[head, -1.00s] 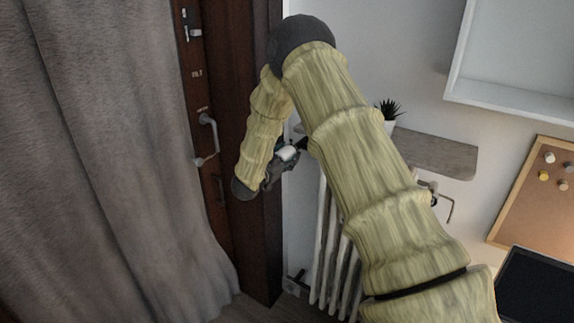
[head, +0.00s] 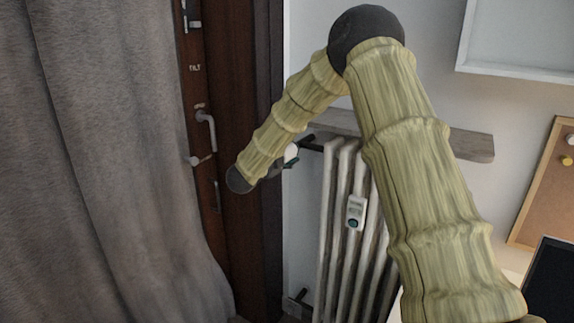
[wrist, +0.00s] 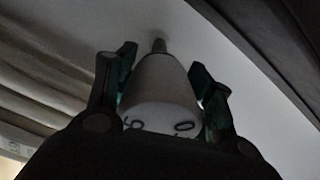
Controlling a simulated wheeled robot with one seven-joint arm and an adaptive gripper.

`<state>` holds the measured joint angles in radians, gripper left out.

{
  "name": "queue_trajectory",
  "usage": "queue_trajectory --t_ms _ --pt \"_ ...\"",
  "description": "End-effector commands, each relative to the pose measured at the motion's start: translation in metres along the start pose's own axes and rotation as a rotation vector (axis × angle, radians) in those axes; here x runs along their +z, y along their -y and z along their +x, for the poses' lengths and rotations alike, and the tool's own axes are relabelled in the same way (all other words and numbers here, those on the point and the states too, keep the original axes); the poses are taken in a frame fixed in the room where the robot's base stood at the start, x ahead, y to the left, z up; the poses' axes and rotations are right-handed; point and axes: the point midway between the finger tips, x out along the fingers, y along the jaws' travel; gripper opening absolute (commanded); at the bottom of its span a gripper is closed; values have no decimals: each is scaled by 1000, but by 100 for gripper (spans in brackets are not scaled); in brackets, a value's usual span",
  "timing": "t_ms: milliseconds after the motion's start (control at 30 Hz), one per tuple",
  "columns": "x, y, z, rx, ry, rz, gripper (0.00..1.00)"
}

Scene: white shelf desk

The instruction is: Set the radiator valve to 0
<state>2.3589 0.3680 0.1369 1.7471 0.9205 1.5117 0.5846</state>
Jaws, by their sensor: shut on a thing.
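The radiator valve is a white rounded knob (wrist: 160,88) with dark numbers on its near end, seen in the wrist view. A 0 and another digit, cut off by my gripper body, show along its lower edge. My gripper (wrist: 160,75) has one finger on each side of the knob and is shut on it. In the head view the white knob (head: 291,153) shows small at the upper left of the radiator, with my gripper (head: 290,161) at it. My arm hides part of the radiator.
The white radiator (head: 342,190) stands under a grey wooden shelf (head: 470,145), with a small white meter (head: 355,212) on its front. A dark door frame (head: 262,240) with handles and a grey curtain (head: 100,160) are close on the left. A corkboard (head: 548,185) hangs at right.

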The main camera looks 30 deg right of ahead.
Motion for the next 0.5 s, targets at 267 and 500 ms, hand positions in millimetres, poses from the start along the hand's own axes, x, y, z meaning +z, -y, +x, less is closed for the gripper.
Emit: queue_trajectory --t_ms 267,500 --pt "2 -10 0 3 -1 249 29" --pt "1 -9 0 3 -2 458 29"
